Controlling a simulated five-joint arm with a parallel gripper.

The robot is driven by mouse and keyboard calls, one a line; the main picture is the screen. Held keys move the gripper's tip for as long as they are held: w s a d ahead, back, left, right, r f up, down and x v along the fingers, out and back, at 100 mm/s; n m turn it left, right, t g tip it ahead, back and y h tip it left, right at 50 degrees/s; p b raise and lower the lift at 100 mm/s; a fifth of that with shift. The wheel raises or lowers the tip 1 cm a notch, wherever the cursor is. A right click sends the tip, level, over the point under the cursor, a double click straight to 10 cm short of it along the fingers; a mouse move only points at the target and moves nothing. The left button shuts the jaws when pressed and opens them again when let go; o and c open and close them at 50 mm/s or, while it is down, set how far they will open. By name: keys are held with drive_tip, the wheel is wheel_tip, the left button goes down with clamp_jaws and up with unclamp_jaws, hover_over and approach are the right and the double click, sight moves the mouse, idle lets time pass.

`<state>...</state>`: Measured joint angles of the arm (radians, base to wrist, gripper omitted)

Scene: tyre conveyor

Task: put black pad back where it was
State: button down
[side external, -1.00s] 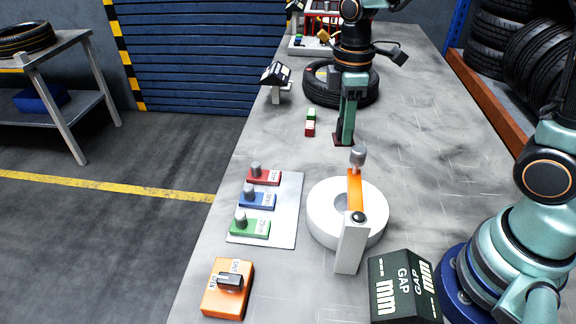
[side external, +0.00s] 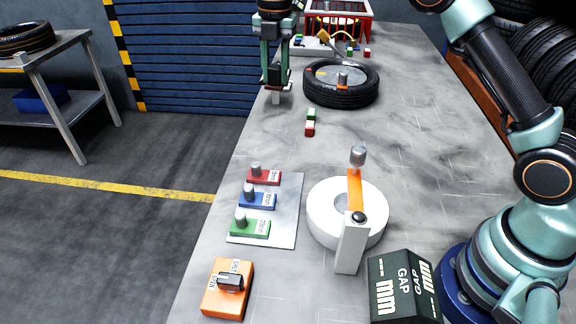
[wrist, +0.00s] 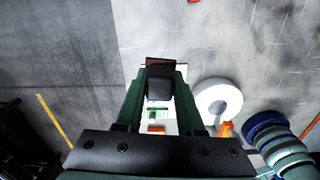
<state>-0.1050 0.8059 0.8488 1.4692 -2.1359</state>
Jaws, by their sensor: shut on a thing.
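My gripper (side external: 275,74) is at the far left edge of the bench, pointing down, shut on the black pad (side external: 276,76). The pad is a dark block with a thin dark reddish plate at its lower end. In the wrist view the pad (wrist: 159,82) sits between the two green fingers of my gripper (wrist: 159,70).
A tyre (side external: 341,93) with a grey knob on it lies right of my gripper. Small green and red blocks (side external: 310,123) lie nearer. A plate with coloured knob blocks (side external: 285,225), a white ring (side external: 323,225) and an orange switch box (side external: 228,290) are in front. The bench's right middle is clear.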

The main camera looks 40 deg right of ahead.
sight(275, 153)
drive_tip(key=shift+w+n, duration=0.5)
drive_tip(key=shift+n, duration=0.1)
drive_tip(key=shift+f, duration=0.25)
wheel_tip(275, 153, down, 20)
drive_tip(key=shift+r, duration=0.25)
drive_tip(key=c, duration=0.5)
unclamp_jaws()
drive_tip(key=shift+f, duration=0.1)
